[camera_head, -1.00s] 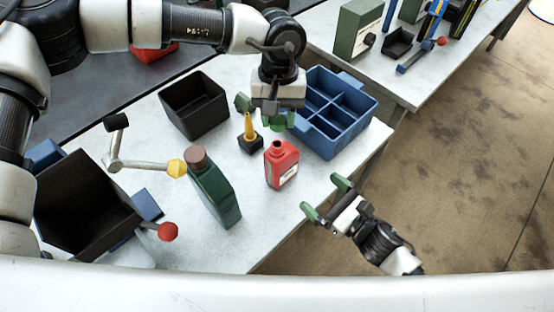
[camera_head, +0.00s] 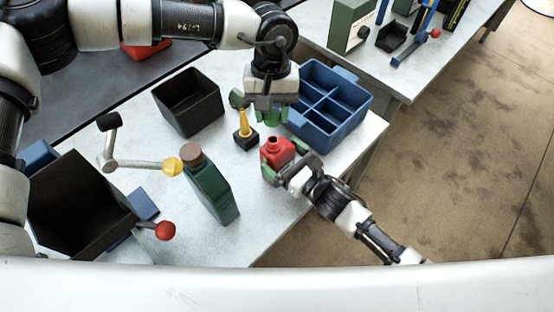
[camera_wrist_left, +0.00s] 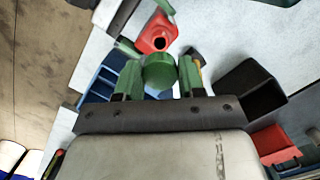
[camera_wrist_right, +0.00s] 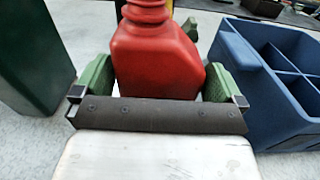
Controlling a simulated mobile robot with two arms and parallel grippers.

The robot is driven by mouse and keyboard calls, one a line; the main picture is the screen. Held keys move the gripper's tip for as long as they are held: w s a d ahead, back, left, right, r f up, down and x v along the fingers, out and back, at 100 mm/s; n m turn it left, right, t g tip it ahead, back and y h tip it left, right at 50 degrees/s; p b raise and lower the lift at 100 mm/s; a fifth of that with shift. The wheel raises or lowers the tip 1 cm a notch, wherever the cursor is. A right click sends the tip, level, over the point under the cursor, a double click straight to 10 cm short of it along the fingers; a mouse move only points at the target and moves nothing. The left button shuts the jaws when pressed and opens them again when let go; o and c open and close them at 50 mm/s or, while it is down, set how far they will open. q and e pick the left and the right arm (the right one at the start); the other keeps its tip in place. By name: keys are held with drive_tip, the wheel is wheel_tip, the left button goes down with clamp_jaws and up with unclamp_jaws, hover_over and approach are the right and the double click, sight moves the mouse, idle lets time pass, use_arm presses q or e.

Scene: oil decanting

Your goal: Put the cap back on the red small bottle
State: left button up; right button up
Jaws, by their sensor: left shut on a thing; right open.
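The red small bottle (camera_head: 276,150) stands upright and uncapped on the light table, its dark mouth showing in the left wrist view (camera_wrist_left: 157,41). My left gripper (camera_head: 266,108) is shut on a round green cap (camera_wrist_left: 159,71), held above the table just behind the bottle, apart from its mouth. My right gripper (camera_head: 285,160) is open low at the bottle. In the right wrist view its green fingers stand on both sides of the red body (camera_wrist_right: 155,62). Whether they touch it I cannot tell.
A dark green bottle (camera_head: 212,187) with a brown cap stands to the left. A blue divided crate (camera_head: 347,133) is at the right, a black bin (camera_head: 187,112) behind left.

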sight(273, 140)
use_arm(q)
drive_tip(key=shift+s+d, duration=0.1)
use_arm(e)
drive_tip(key=shift+w+a, duration=0.1)
drive_tip(key=c, duration=1)
use_arm(q)
drive_tip(key=shift+f, duration=2.4)
drive_tip(key=shift+f, duration=0.1)
drive_tip(key=shift+f, duration=0.8)
drive_tip(key=shift+f, duration=0.55)
